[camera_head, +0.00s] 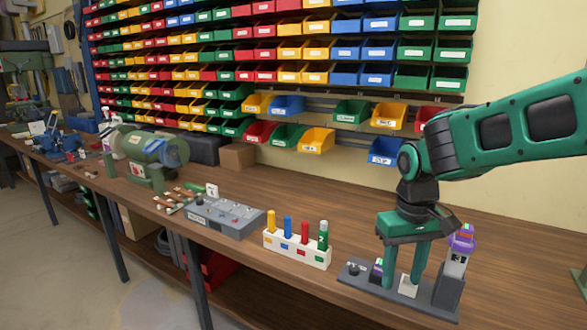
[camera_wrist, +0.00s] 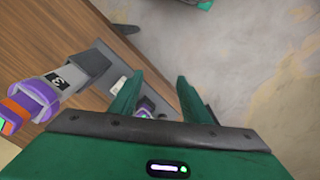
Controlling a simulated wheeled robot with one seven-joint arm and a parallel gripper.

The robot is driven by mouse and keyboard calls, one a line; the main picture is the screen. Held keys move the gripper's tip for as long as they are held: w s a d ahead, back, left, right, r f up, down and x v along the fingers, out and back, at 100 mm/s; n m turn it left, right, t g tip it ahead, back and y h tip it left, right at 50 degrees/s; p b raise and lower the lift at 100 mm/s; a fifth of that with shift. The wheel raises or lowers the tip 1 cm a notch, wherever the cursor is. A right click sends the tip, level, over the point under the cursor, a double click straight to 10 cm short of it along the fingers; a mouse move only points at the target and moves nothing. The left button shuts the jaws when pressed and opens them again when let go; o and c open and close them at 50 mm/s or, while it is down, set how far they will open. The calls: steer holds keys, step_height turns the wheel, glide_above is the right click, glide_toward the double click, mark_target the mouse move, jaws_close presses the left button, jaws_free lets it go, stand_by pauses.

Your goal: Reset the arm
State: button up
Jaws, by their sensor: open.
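My green arm reaches in from the right in the head view. My gripper (camera_head: 403,281) points down over a grey socket board (camera_head: 355,279) at the bench's front right, and its fingers are apart. In the wrist view my gripper (camera_wrist: 160,98) is open, with part of a purple-and-grey piece (camera_wrist: 146,106) visible near the left finger. A tall grey socket post with a purple top (camera_head: 460,243) stands at the board's right end. It also shows, marked 3, in the wrist view (camera_wrist: 40,100). Whether the fingers touch the board is hard to tell.
A white block (camera_head: 297,249) with coloured cylinders stands left of the board. A grey control box (camera_head: 222,215) and a green machine (camera_head: 150,150) are further left. Coloured bins (camera_head: 310,45) fill the wall rack. The wooden bench (camera_head: 300,190) is bare behind the white block.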

steer(key=s+d+m, duration=0.8)
steer(key=s+d, duration=1)
steer(key=s, duration=0.3)
steer(key=shift+f, duration=0.45)
steer(key=shift+s, duration=0.15)
